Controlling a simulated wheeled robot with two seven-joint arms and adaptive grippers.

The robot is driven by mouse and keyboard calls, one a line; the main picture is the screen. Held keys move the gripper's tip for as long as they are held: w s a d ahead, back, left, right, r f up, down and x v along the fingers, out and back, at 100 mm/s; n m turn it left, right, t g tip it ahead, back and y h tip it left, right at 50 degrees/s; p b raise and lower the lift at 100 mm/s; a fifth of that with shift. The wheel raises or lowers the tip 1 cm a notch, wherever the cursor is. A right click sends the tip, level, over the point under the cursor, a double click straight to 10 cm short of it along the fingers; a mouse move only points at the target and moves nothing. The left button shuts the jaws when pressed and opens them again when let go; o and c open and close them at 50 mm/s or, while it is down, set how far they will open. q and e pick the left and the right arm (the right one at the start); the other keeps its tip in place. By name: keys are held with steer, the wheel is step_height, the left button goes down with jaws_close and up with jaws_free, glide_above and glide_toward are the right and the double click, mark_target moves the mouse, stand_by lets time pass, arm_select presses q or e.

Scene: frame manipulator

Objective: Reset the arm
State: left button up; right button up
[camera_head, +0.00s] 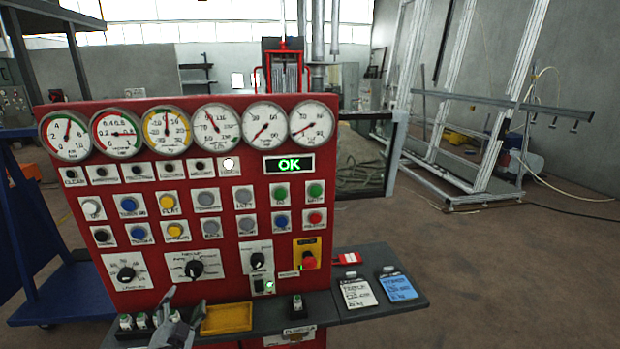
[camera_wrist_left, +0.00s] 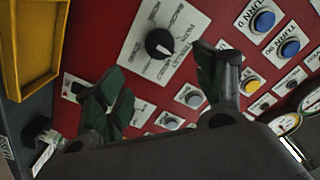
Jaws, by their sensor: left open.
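My left gripper (camera_head: 184,303) is low in the head view, in front of the lower left part of a red control panel (camera_head: 225,165). Its two fingers are spread apart with nothing between them. In the left wrist view the open fingers (camera_wrist_left: 165,85) point at the panel, near a black rotary knob (camera_wrist_left: 159,43) on a white plate. I cannot tell how far the fingertips are from the panel. My right gripper is in neither view.
A grey shelf (camera_head: 375,312) juts out below the panel. It carries a yellow tray (camera_head: 226,318) just right of my left gripper, a white card (camera_head: 358,293) and a blue card (camera_head: 398,287). A red emergency button (camera_head: 309,262) protrudes from the panel. Open floor (camera_head: 520,260) lies to the right.

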arm_select(q)
steer(key=s+d+f+n+g+h, duration=0.1)
steer(key=s+d+f+g, duration=0.2)
steer(key=f, duration=1)
steer(key=s+d+f+n+g+h, duration=0.15)
steer(key=s+f, duration=0.35)
steer(key=f, duration=0.9)
steer(key=s+d+f+n+g, duration=0.2)
steer(key=s+f+g, duration=0.2)
steer(key=f, duration=0.9)
steer(key=s+d+f+g+h, duration=0.1)
steer(key=s+d+f+g, duration=0.1)
steer(key=s+f, duration=0.7)
steer(key=s+d+f+g+h, duration=0.1)
steer(key=s+d+f+g, duration=0.15)
steer(key=s+f, duration=0.6)
steer(key=s+f+g, duration=0.1)
steer(key=s+f, duration=0.2)
steer(key=s, duration=0.5)
steer(key=s+f+g, duration=0.2)
steer(key=s+f, duration=0.1)
steer(key=s, duration=0.6)
steer(key=shift+a+f+m+g, duration=0.15)
steer(key=shift+f+m+g, duration=0.15)
steer(key=shift+f+m, duration=0.15)
steer(key=shift+s+y, duration=0.2)
steer(key=shift+y, duration=0.05)
